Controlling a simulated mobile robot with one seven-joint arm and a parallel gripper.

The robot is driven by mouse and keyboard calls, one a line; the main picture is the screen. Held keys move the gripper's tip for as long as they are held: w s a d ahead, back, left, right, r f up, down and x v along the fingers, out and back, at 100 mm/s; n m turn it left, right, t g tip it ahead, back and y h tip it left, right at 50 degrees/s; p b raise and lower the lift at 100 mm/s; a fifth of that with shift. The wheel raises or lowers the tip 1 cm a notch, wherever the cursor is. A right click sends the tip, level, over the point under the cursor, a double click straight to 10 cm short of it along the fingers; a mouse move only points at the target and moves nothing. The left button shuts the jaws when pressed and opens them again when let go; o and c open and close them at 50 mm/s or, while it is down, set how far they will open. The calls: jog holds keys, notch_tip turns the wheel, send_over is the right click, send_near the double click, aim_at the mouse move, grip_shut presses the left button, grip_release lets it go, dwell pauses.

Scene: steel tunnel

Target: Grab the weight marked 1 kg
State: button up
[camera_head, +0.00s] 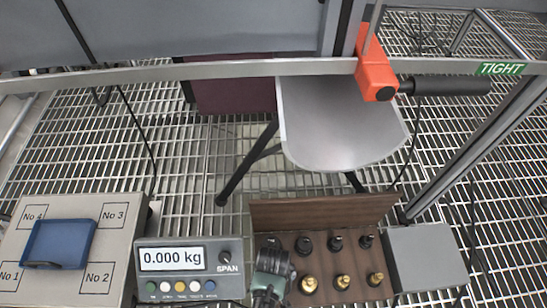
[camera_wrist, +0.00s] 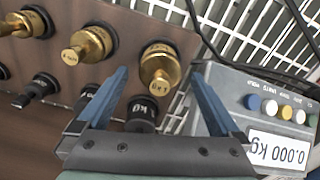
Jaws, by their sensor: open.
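A wooden rack (camera_head: 325,212) holds a row of black weights and a row of brass weights. In the wrist view a brass weight (camera_wrist: 160,68) stands in its hole between my fingertips, with small dark lettering that I cannot read surely. A black weight (camera_wrist: 140,112) behind it carries white lettering ending in "KG"; its number is hard to read. My gripper (camera_wrist: 160,74) is open and empty, its blue fingers apart on either side of the brass weight, not visibly touching it.
The scale display (camera_head: 172,259) reads 0.000 kg, close left of my gripper. A metal plate with numbered squares (camera_head: 110,240) and a blue tray (camera_head: 60,243) lies farther left. A grey box (camera_head: 425,258) stands right of the rack. An orange clamp (camera_head: 372,68) is on the rail behind.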

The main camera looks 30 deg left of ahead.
notch_tip(320, 180, down, 3)
jog(key=shift+f+b, duration=0.1)
jog(key=shift+b, duration=0.95)
grip_shut()
